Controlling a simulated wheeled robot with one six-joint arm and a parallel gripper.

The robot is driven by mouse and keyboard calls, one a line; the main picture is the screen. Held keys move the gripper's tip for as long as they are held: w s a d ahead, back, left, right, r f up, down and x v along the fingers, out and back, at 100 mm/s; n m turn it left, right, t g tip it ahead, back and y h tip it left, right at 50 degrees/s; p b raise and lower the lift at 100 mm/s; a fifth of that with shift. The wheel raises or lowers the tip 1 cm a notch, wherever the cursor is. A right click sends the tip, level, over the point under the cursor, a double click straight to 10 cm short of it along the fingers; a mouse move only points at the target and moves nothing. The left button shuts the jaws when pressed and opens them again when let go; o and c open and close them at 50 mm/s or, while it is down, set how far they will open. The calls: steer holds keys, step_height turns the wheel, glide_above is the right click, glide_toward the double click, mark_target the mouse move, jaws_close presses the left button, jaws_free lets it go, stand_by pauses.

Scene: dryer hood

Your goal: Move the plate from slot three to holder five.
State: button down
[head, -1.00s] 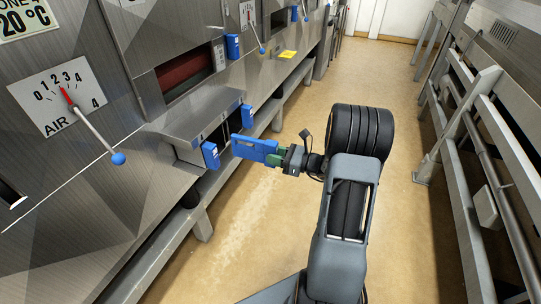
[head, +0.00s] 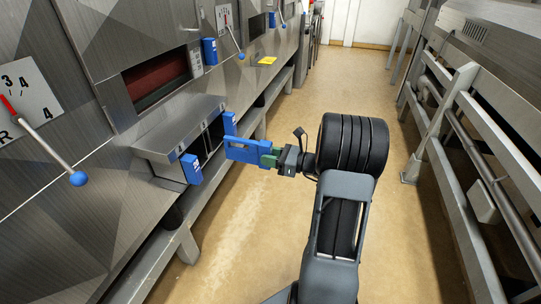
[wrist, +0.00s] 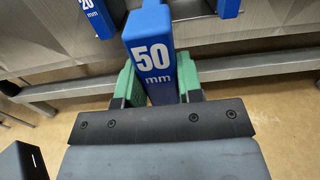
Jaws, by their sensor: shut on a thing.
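My gripper (head: 270,154) has green finger pads and is shut on a blue plate (head: 247,151), held out in front of the steel hood (head: 180,130). In the wrist view the plate's end (wrist: 152,55) reads "50 mm" and stands between the pads. Two other blue plates stick out of the hood's front: a near one (head: 190,169) and a far one (head: 229,122). In the wrist view the near one (wrist: 97,15) reads "20 mm". The held plate's far end overlaps the far plate in the head view; I cannot tell if they touch. Slot numbers are too small to read.
A blue block (head: 209,51) is on the machine's front beyond a dark red window (head: 155,78). A lever with a blue knob (head: 78,178) sticks out at left. A yellow tag (head: 267,60) lies farther along. Metal railings (head: 470,150) run along the right; the aisle floor (head: 330,85) is clear.

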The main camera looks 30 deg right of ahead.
mark_target(254, 163)
steer(key=shift+x, duration=2.7)
steer(key=shift+p, duration=0.6)
